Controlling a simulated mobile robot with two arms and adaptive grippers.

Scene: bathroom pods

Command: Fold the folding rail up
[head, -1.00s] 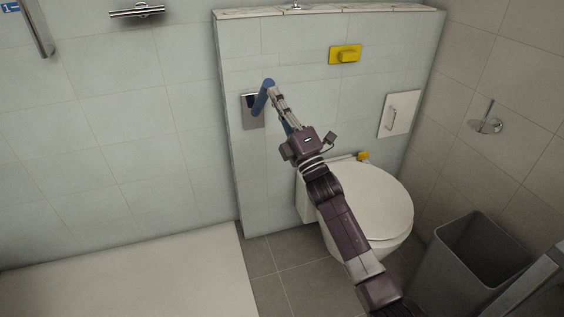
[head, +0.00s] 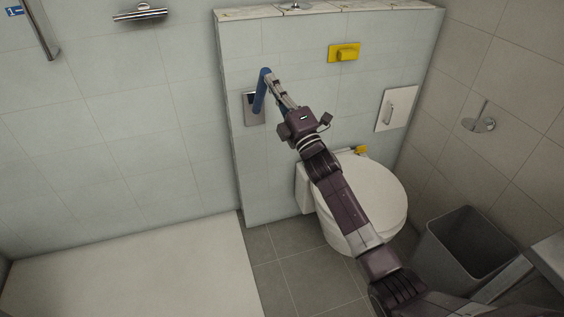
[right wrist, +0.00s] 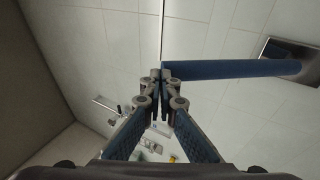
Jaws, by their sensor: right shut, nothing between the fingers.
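The folding rail is a blue bar (head: 260,96) hinged at a metal wall plate (head: 250,113) left of the toilet. It is tilted steeply up from the plate. My right gripper (head: 268,79) is at the rail's upper, free end. In the right wrist view the rail (right wrist: 235,69) runs from the plate (right wrist: 288,50) at the right to the fingertips. There my right gripper (right wrist: 161,76) has its fingers together with nothing between them, the tips against or very close to the rail's end. Contact is hard to tell. My left gripper is out of view.
The toilet (head: 365,190) stands under my right arm. A grey bin (head: 468,250) is at the right. A yellow flush plate (head: 343,53) and a white panel with a handle (head: 397,108) are on the wall. The floor left of the toilet is clear.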

